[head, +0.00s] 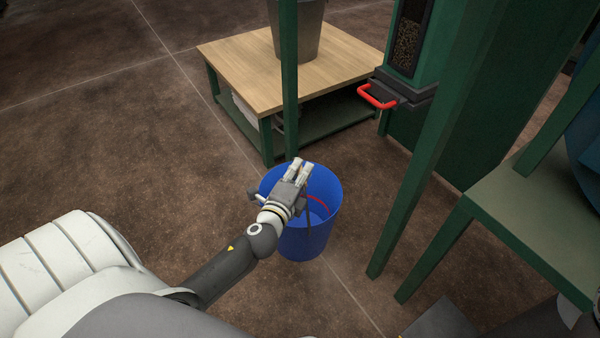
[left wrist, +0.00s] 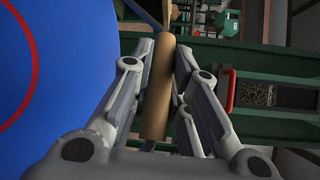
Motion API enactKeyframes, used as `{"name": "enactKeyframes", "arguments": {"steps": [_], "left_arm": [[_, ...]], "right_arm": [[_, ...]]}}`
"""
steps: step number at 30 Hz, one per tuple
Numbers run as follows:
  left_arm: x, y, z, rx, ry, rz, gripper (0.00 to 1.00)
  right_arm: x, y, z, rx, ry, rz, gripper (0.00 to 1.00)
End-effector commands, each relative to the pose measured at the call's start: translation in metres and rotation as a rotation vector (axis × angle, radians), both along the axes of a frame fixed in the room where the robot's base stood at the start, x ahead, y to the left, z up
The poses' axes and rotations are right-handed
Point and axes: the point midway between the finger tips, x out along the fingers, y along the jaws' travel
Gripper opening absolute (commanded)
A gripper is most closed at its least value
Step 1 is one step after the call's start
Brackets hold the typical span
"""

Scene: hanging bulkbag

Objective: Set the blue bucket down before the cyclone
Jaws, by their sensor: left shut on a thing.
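The blue bucket (head: 308,240) is in the middle of the head view, upright, with a red line inside it. My left gripper (head: 302,165) is over its rim. In the left wrist view the left gripper (left wrist: 160,95) is shut on the bucket's tan handle grip (left wrist: 158,85), and the blue wall (left wrist: 60,80) fills the left side. I cannot tell whether the bucket's base touches the floor. A green housing with a dark window (head: 408,40) and a red handle (head: 377,97) stands beyond it at right; I cannot tell if this is the cyclone. My right gripper is out of view.
A wooden-topped table (head: 235,65) with a grey bin (head: 299,35) stands behind the bucket. A thin green post (head: 289,100) rises just behind it. A green slanted leg (head: 410,205) and a green stand (head: 530,205) are to the right. Brown floor (head: 110,130) is clear at left.

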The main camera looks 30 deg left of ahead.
Motion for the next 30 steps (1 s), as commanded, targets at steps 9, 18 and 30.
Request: {"name": "enactKeyframes", "arguments": {"steps": [9, 18, 30], "left_arm": [[0.000, 0.000, -0.003, 0.000, 0.001, 0.000, 0.39], [0.000, 0.000, -0.001, 0.000, 0.000, 0.000, 0.39], [-0.053, -0.012, 0.005, -0.006, 0.004, 0.002, 0.39]], "right_arm": [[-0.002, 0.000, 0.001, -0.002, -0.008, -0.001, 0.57], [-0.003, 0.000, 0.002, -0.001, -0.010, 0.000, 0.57], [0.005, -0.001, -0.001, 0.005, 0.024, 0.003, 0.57]]}}
